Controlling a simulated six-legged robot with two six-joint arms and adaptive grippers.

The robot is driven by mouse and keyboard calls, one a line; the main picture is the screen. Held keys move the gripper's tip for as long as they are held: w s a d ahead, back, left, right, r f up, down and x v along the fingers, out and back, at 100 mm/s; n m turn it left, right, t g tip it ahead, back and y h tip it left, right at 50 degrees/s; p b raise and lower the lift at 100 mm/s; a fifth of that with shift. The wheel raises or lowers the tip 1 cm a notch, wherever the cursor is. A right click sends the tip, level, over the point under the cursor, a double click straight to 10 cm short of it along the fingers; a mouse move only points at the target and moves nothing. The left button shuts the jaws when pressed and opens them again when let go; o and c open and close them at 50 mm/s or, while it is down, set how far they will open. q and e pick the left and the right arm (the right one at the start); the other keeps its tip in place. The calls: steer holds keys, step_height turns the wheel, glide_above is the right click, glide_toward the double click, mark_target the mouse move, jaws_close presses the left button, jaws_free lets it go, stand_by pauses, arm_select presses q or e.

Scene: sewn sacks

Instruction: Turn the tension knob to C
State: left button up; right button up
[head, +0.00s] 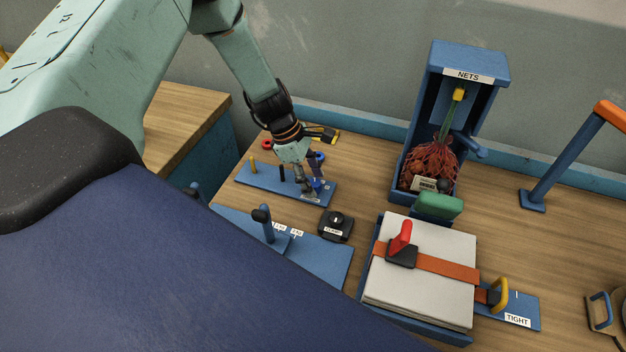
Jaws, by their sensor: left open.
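A small black box with a round black knob (337,219) on top stands on the wooden table. It has a white label on its front, too small to read surely. I cannot tell which letter the knob points to, or whether it is the tension knob. My left gripper (311,184) is open, reaching down over the blue board with pegs (255,181), behind and a little left of the black box. It is apart from the knob. Its fingers partly hide a small blue part on the board. My right gripper is not in view.
A blue NETS stand (468,62) holds a red net bundle (431,164). A pale stack (424,302) lies under an orange strap, beside a TIGHT plate (517,320). A blue lever (266,224) stands on a front plate.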

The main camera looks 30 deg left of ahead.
arm_select(q)
steer(key=shift+s, duration=0.15)
steer(key=shift+s+d+r, duration=0.1)
steer(key=shift+d, duration=0.05)
steer(key=shift+w+f, duration=0.2)
steer(key=shift+w, duration=0.1)
steer(key=c, duration=0.5)
steer(key=shift+s, duration=0.1)
steer(key=shift+c, duration=1.4)
steer(key=shift+r, duration=0.1)
jaws_close()
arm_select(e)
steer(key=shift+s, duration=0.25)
